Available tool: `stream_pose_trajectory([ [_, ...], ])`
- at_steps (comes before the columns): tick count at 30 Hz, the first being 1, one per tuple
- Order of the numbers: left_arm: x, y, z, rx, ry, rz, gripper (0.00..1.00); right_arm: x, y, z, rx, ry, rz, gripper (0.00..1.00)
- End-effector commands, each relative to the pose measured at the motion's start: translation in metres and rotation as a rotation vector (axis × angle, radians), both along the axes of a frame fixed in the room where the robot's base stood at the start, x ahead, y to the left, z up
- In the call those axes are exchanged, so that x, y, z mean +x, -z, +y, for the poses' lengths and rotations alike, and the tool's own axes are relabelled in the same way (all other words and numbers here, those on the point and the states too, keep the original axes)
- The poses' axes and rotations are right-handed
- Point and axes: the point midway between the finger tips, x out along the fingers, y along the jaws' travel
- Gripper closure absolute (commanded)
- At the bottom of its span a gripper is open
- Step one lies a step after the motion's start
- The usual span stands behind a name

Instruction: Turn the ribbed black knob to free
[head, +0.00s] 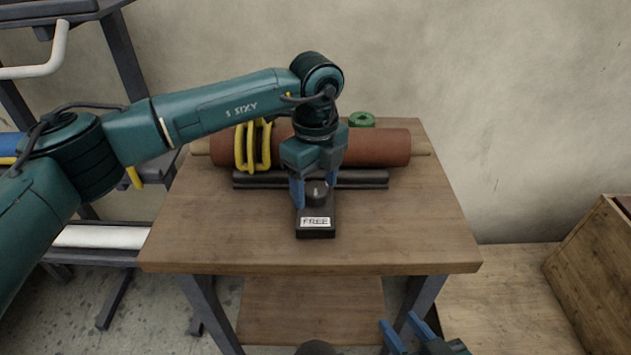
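The ribbed black knob (317,192) stands on a small black box (316,232) on the table. A white label reading "FREE" (315,222) is on the box in front of the knob. My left gripper (316,196) reaches down over the box from above, with one blue finger on each side of the knob. Whether the fingers press on the knob or stand just clear of it cannot be told. The knob's back is partly hidden by the gripper. My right gripper (404,334) is low at the front edge of the view, its blue fingers apart and empty.
A brown roll (380,147) lies across the back of the table (410,225), with yellow loops (251,148), dark bars (262,180) and a green ring (362,120) near it. A rack (118,50) stands left; a wooden crate (598,270) is right. The table's front is clear.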

Motion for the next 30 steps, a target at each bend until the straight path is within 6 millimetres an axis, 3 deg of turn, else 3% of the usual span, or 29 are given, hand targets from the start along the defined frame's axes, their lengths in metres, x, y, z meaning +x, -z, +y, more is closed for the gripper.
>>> stream_pose_trajectory([
  [7,0.0,0.0,0.0,0.001,0.001,0.001,0.35,0.0,0.0,0.0,0.0,0.0,0.001,0.64],
  [11,0.0,-0.01,0.0,0.0,0.001,-0.001,0.35,0.0,0.0,0.0,-0.001,0.0,0.002,0.64],
  [24,0.0,-0.102,0.0,0.0,0.001,-0.003,0.35,0.0,0.001,0.001,0.001,-0.002,0.01,0.64],
  [30,0.0,-0.126,0.0,0.001,0.0,-0.001,0.35,0.001,0.003,0.001,0.0,-0.004,0.015,0.64],
])
